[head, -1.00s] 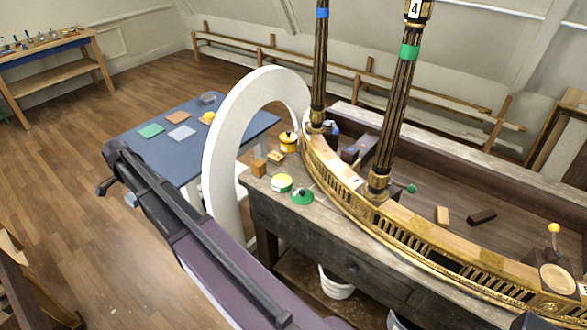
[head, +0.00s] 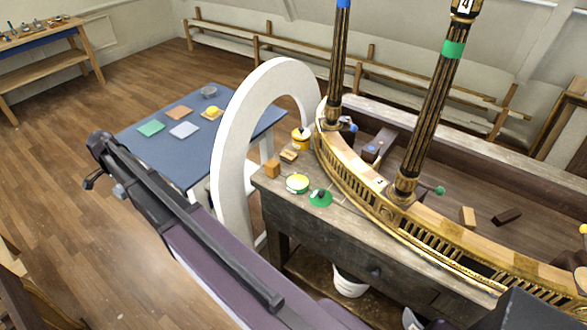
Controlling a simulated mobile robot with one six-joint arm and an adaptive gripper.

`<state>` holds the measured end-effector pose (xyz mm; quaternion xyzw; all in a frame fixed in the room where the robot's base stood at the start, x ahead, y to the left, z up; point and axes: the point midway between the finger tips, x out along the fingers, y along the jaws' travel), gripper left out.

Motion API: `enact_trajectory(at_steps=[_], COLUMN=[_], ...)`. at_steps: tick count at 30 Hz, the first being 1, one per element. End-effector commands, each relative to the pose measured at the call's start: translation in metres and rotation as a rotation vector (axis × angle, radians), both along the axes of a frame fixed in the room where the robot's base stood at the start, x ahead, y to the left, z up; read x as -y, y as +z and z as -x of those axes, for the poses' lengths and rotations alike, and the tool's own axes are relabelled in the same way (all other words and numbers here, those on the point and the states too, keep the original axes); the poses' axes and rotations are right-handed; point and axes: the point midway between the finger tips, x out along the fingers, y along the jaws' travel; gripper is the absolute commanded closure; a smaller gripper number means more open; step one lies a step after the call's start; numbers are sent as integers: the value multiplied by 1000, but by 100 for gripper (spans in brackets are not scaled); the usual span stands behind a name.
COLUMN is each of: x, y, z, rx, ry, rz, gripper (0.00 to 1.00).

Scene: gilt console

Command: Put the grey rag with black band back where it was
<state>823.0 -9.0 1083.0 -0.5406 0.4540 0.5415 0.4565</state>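A flat light-grey square (head: 184,130) lies on the blue-topped table (head: 150,157), among other coloured squares. I see no black band on it and cannot tell whether it is the grey rag. My arm reaches from the bottom edge toward the upper left. Its dark end, with my gripper (head: 93,180), is in front of the table's near left corner. The fingers are small and dark, so I cannot tell whether they are open or hold anything. No rag with a black band can be made out elsewhere.
Green (head: 151,128) and orange-brown (head: 178,113) squares, a yellow item (head: 213,111) and a grey bowl (head: 208,92) are on the blue table. A white arch (head: 231,160) stands between it and the wooden workbench (head: 300,215), which bears the gilt console (head: 350,180). Floor is open at left.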

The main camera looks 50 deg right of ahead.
Motion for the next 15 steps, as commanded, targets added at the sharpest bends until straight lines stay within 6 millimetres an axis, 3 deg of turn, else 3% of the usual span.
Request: enact_trajectory(at_steps=[15], x=[16], y=[0], z=[0], rx=[0], ry=[-20], rz=[0], gripper=[60])
